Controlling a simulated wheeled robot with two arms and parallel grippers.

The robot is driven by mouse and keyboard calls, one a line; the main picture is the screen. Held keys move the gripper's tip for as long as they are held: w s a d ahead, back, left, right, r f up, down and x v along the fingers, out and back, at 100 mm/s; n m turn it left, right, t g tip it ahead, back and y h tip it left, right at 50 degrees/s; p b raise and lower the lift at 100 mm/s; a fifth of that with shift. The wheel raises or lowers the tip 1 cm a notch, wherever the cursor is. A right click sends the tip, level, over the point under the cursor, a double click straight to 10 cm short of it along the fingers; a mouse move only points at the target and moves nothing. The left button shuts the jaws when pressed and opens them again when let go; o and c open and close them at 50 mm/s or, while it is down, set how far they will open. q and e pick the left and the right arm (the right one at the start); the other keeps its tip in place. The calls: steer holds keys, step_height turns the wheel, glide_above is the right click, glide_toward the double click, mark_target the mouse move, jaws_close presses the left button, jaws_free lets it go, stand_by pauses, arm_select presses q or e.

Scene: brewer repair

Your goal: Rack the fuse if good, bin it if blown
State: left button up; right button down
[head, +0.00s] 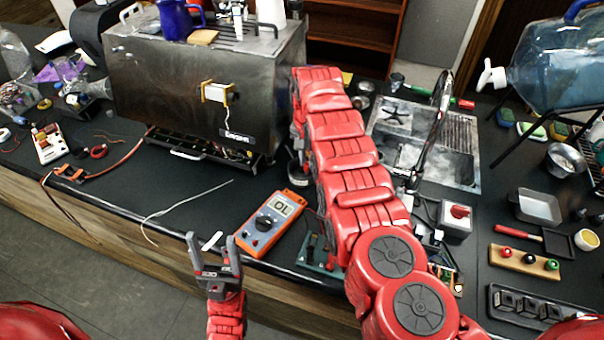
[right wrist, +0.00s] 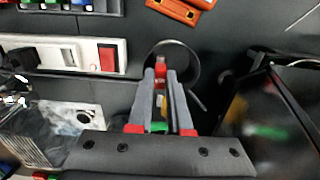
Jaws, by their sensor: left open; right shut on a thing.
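The orange multimeter (head: 267,222) lies on the black bench, its display reading what looks like OL. My left gripper (head: 212,246) is open at the bench's front edge, left of the meter. A small white strip (head: 212,241) shows between its fingers; I cannot tell what it is. My right arm crosses the head view and hides its own gripper. In the right wrist view, my right gripper (right wrist: 161,72) is shut on a small red and amber thing (right wrist: 160,70), probably the fuse, above a dark round shape. A dark slotted rack (head: 540,305) stands at the lower right.
The steel brewer (head: 205,85) stands at the back. A sink (head: 425,140) and a water jug (head: 560,60) are at the right. The right wrist view shows a white strip with a red switch (right wrist: 106,57) and a dark box (right wrist: 270,115). Bench between brewer and meter is mostly clear.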

steer(key=c, duration=0.8)
jaws_free()
steer(key=shift+o, duration=0.2)
step_height(320, 180, up, 18)
steer(key=p, duration=0.5)
steer(key=shift+f, duration=0.25)
steer(key=shift+f, duration=0.1)
